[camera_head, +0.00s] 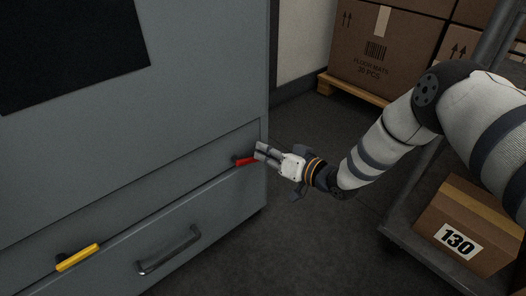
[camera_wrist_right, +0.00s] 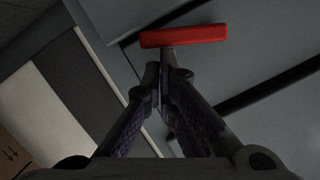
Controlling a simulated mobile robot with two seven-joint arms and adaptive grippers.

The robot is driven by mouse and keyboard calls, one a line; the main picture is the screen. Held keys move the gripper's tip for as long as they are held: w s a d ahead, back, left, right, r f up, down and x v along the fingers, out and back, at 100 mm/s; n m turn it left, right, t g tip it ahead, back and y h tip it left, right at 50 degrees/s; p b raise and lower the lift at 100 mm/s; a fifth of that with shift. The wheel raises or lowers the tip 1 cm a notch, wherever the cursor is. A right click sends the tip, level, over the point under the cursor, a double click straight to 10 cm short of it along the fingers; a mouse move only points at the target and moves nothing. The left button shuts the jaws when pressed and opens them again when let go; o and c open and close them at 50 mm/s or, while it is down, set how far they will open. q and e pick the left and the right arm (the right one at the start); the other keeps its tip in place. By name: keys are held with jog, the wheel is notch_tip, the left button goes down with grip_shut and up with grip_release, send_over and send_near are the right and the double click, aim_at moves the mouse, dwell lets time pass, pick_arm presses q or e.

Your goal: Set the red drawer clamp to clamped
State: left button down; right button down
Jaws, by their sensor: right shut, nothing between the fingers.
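The red drawer clamp (camera_head: 246,161) is a short red lever on the grey cabinet front, near its right edge, just above the drawer seam. In the right wrist view the red clamp (camera_wrist_right: 183,36) shows as a bar just beyond my fingertips. My right gripper (camera_head: 262,152) is shut and empty, right beside the clamp's right end. In the right wrist view its closed fingertips (camera_wrist_right: 166,72) are close to the bar; I cannot tell if they touch it. My left gripper is not in view.
A yellow clamp (camera_head: 78,257) sits on the cabinet at the lower left, beside the drawer handle (camera_head: 168,250). A cart with a box marked 130 (camera_head: 465,228) stands at the right. Stacked cartons (camera_head: 385,50) on a pallet stand behind. Dark floor is clear between.

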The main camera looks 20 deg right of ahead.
aim_at(250, 167)
jog(key=shift+s+a+f+m+y+b, duration=0.2)
jog(key=shift+f+m+b, duration=0.3)
jog(key=shift+f, duration=0.45)
jog(key=shift+a+f+m+y+b, duration=0.15)
jog(key=shift+a+f+m+b, duration=0.25)
jog(key=shift+f, duration=0.6)
jog(key=shift+s+a+f+m+y+b, duration=0.15)
jog(key=shift+f+m+b, duration=0.4)
jog(key=shift+f, duration=0.4)
jog(key=shift+a+f, duration=0.1)
jog(key=shift+a, duration=0.05)
